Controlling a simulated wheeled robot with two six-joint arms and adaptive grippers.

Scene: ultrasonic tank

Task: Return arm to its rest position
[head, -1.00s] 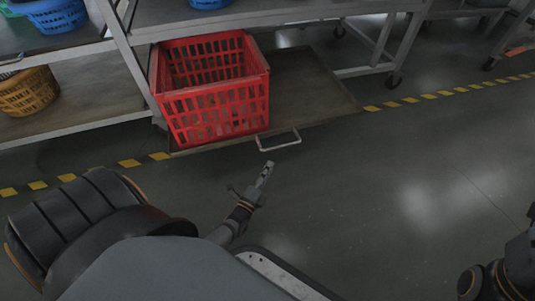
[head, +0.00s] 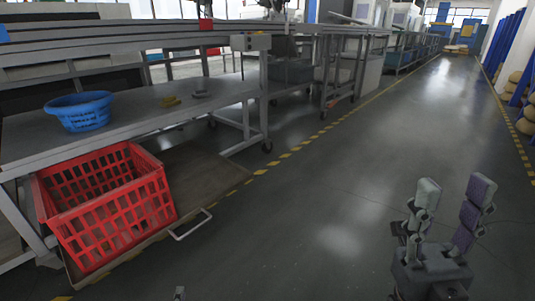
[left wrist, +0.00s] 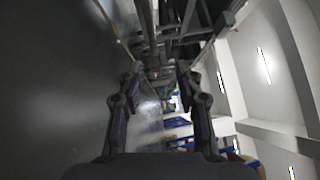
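My left gripper shows only as a small tip at the bottom edge of the head view (head: 180,294). In the left wrist view its two fingers (left wrist: 160,98) stand apart with nothing between them. My right gripper (head: 455,188) is at the lower right of the head view, pointing up, its two padded fingers apart and empty. Most of both arms is out of view. Neither gripper touches any object.
A red basket (head: 112,207) stands on a low board with a handle (head: 190,224) at the left. A metal workbench (head: 225,93) above holds a blue basket (head: 80,111). Open grey floor (head: 330,215) lies in the middle, with yellow-dashed lines.

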